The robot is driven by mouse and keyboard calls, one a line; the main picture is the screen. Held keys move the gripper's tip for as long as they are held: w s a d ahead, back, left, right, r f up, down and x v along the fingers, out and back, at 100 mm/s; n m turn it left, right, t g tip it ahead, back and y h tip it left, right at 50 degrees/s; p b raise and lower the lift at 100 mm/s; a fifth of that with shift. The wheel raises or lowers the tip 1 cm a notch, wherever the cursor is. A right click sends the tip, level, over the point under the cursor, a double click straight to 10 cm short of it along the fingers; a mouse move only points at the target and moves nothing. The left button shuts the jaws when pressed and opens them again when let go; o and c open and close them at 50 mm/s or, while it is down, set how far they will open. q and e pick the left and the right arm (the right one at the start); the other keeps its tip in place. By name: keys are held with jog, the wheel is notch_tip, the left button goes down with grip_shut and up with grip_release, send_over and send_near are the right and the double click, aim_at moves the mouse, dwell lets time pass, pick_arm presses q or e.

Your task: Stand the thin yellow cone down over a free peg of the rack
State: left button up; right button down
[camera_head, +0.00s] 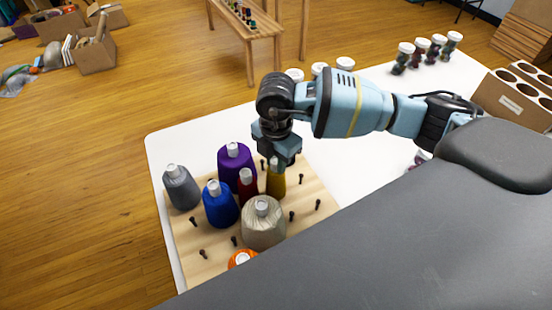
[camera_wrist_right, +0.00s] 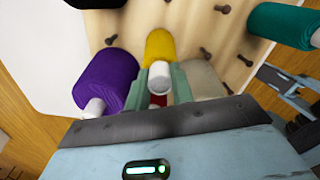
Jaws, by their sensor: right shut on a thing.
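The thin yellow cone (camera_head: 276,187) is upright among the cones of the wooden rack (camera_head: 218,260), right of the dark red cone (camera_head: 247,186). My right gripper (camera_head: 277,160) is shut on its top from above. In the right wrist view the yellow cone (camera_wrist_right: 159,46), with its white tip, is between the fingers of the right gripper (camera_wrist_right: 158,85). Its base is near or on the board; I cannot tell whether a peg is inside it. Free pegs show at the right (camera_head: 301,178) and front (camera_head: 234,240). Part of my left gripper (camera_wrist_right: 284,92) seems to show in the wrist view.
An orange cone (camera_head: 242,259) is partly hidden at the front. A teal cone (camera_wrist_right: 282,26) shows in the wrist view. White-capped jars (camera_head: 403,57) stand far back.

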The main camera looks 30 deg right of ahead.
jog(key=shift+f, duration=0.1)
pick_arm(q)
jog(key=shift+d+r, duration=0.1)
jog(key=shift+d, duration=0.05)
pick_arm(e)
jog(key=c, duration=1.1)
grip_release()
notch_tip(320, 180, up, 8)
jog(key=shift+f+p, duration=0.1)
jog(key=shift+p, duration=0.2)
pick_arm(q)
jog(key=shift+w+r, duration=0.45)
jog(key=shift+r, duration=0.05)
